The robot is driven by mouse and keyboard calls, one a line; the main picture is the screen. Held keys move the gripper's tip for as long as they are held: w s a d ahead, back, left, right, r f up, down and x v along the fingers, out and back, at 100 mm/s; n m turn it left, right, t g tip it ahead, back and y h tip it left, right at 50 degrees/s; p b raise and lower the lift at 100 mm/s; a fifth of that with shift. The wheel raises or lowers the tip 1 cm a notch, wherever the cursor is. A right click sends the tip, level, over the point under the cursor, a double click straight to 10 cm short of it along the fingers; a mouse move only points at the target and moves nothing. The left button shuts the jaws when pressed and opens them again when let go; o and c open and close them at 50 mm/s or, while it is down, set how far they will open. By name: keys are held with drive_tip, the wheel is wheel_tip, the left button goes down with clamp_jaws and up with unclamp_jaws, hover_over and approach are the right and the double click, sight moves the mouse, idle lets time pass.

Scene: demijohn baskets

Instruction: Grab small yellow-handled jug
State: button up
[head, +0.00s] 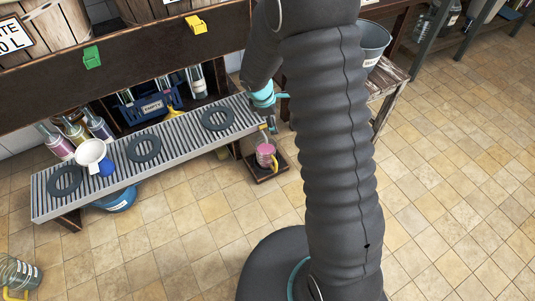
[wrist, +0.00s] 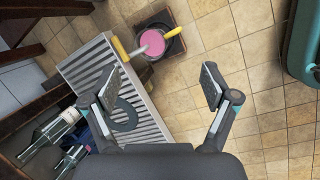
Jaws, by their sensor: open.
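The small jug (head: 266,152) holds pink liquid and stands upright on a dark square tray (head: 257,171) beyond the right end of the slatted bench. Its yellow handle (head: 275,164) points right and toward the viewer. In the wrist view the jug (wrist: 153,43) appears from above, past the fingertips, with its handle (wrist: 173,33) to the upper right. My gripper (head: 271,122) hangs above the jug in the head view, partly hidden by my arm. In the wrist view my gripper (wrist: 160,86) is open and empty, its fingers wide apart and clear of the jug.
The slatted metal bench (head: 180,131) carries several dark rings, a white funnel (head: 91,152) and bottles. A yellow part (wrist: 119,49) sits at its end near the jug. A grey bucket (head: 374,40) stands on a wooden stand at right. Tiled floor right of the jug is open.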

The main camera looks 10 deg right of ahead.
sight(273, 158)
drive_tip(key=w+f+n, duration=0.1)
drive_tip(key=f, duration=0.8)
drive_tip(key=f+n, duration=0.2)
drive_tip(key=f, duration=0.8)
drive_tip(key=w+d+f+n, duration=0.1)
drive_tip(key=f+n, duration=0.1)
drive_tip(key=f, duration=0.7)
drive_tip(key=shift+w+d+f+g+b, duration=0.1)
drive_tip(key=shift+w+f+g+b, duration=0.25)
drive_tip(key=shift+f+g+b, duration=0.05)
clamp_jaws()
drive_tip(key=shift+r, duration=0.2)
drive_tip(key=shift+r, duration=0.55)
drive_tip(key=s+a+b, duration=0.3)
drive_tip(key=s+a, duration=0.9)
drive_tip(key=s, duration=0.1)
drive_tip(key=shift+s+b, duration=0.15)
drive_tip(key=shift+b, duration=0.2)
